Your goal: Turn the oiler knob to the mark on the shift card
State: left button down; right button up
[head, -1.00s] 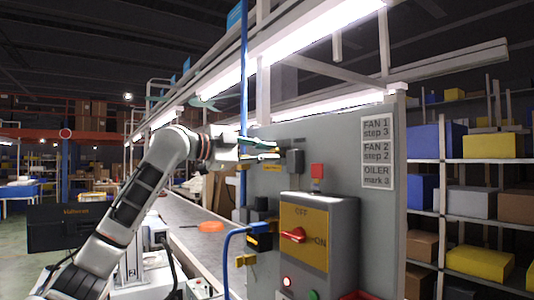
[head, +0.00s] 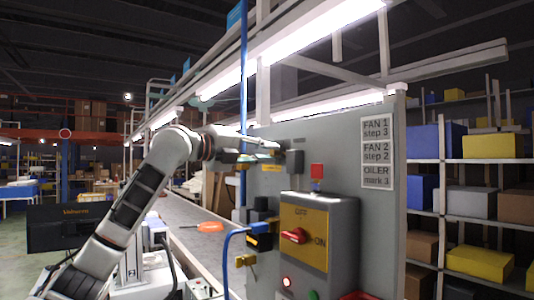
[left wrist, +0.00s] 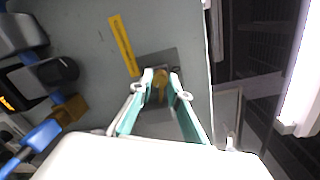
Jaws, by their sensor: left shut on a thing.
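The shift card (head: 377,152) on the grey panel reads FAN 1 step 3, FAN 2 step 2, OILER mark 3. My left gripper (head: 280,149) is at a dark box (head: 295,161) on the panel's left part. In the head view the knob is hidden. My right gripper is not in view.
A switch box (head: 342,232) with a red handle (head: 293,236) stands out from the panel. A blue pipe (head: 227,250) and a yellow valve handle (head: 246,261) are below my left gripper. The conveyor (head: 187,220) runs behind, with an orange pan (head: 210,227).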

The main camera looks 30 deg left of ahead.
pick_arm(q)
jog(key=m, duration=1)
jog(key=shift+m+t, duration=0.3)
jog(key=shift+m, duration=1.9)
jog(key=c, duration=1.9)
grip_release()
